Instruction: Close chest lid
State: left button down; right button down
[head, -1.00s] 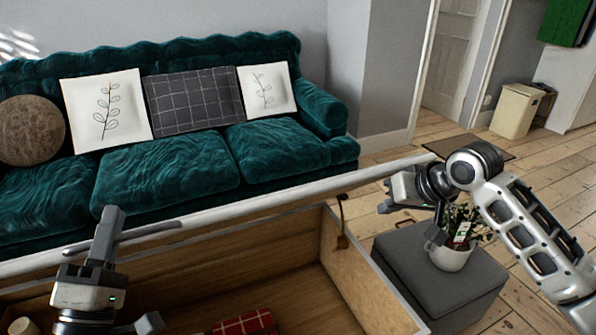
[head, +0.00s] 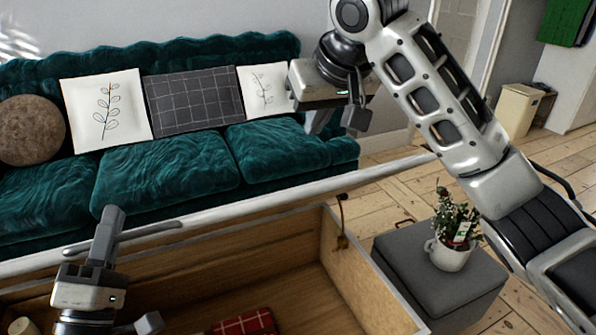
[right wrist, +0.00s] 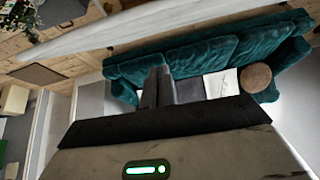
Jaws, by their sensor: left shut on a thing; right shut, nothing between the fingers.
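The wooden chest (head: 370,262) stands open in front of me, its inside visible from above. Its lid (head: 250,204) is raised and seen nearly edge-on as a long pale strip; it also crosses the top of the right wrist view (right wrist: 150,28). My left gripper (head: 106,236) is at the lid's left part, shut on the grey bar-like handle (head: 150,229); the exact contact is partly hidden. My right gripper (head: 336,120) is raised beyond the lid in front of the sofa, shut and empty; its fingers are together in the right wrist view (right wrist: 160,86).
A green sofa (head: 170,174) with cushions stands behind the lid. A grey ottoman (head: 420,270) with a potted plant (head: 453,256) is right of the chest. Red plaid cloth (head: 243,323) lies inside the chest. Floorboards are clear at the right.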

jog(key=x, duration=0.2)
jog(key=a+x, duration=0.1)
jog(key=x, duration=0.5)
jog(key=shift+s+a+f, duration=0.1)
jog(key=shift+s+a, duration=0.1)
jog(key=shift+a, duration=0.25)
jog(key=f, duration=0.1)
jog(key=s+f, duration=0.1)
jog(key=shift+s+d+f, duration=0.1)
jog(key=shift+d+f, duration=0.2)
jog(key=shift+s+d+f, duration=0.2)
jog(key=shift+s+f, duration=0.25)
jog(key=shift+f, duration=0.05)
